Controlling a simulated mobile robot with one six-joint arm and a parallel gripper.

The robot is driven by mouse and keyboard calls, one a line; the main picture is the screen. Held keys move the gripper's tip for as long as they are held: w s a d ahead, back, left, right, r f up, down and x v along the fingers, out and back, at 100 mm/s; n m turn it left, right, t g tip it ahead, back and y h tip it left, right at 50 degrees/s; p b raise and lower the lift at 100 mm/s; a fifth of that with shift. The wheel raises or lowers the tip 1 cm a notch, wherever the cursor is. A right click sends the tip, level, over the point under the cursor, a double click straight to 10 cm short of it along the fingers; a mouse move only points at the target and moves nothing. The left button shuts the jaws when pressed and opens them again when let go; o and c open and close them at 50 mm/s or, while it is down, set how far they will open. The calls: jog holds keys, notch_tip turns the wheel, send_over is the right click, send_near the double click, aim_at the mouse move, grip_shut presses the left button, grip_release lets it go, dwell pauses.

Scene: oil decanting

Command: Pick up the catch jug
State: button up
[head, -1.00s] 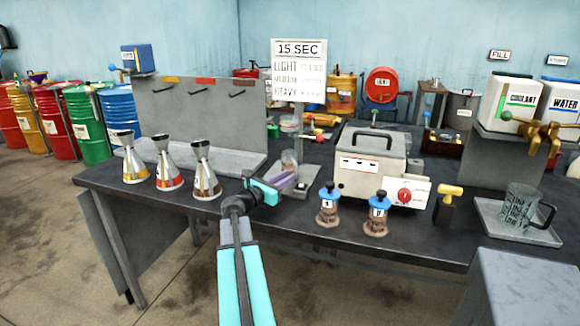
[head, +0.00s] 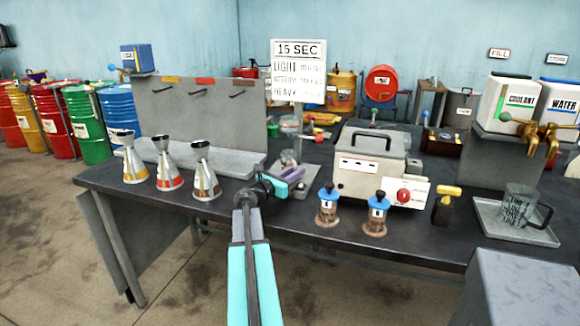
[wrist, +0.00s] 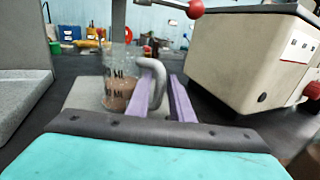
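The catch jug is a clear, marked jug with brown contents and a grey handle. It stands on a grey stand base at the back of the bench in the head view (head: 288,158), and left of centre in the wrist view (wrist: 117,88). My gripper (head: 296,178) has purple fingers, seen in the wrist view (wrist: 161,80) pointing at the jug's handle. The fingers are apart, with a gap between them. The handle shows at the fingertips, closer to the left finger; I cannot tell whether it touches. The far side of the jug is hidden.
A beige box machine (head: 368,165) stands close on the right of the jug. A red-knobbed lever (wrist: 195,9) is above. Three metal cones (head: 205,172) and a grey panel (head: 200,110) stand left. Another glass jug (head: 518,205) sits on a tray at right.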

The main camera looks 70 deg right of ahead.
aim_at(295, 163)
grip_shut()
jog(key=shift+r, duration=0.3)
dwell(0.5)
jog(key=shift+r+p, duration=1.45)
jog(key=shift+r, duration=0.05)
jog(key=s+a+p, duration=0.2)
jog(key=a, duration=0.4)
jog(key=s+a+r+p, duration=0.1)
jog(key=s+a+p, duration=0.1)
jog(key=a, duration=0.4)
jog(key=shift+a+r+p, duration=0.2)
jog(key=shift+a+p, duration=0.1)
jog(key=shift+p, duration=0.5)
jog(key=a+p, duration=0.1)
jog(key=p, duration=0.6)
jog(key=shift+s+p, duration=0.1)
jog(key=shift+p, duration=0.25)
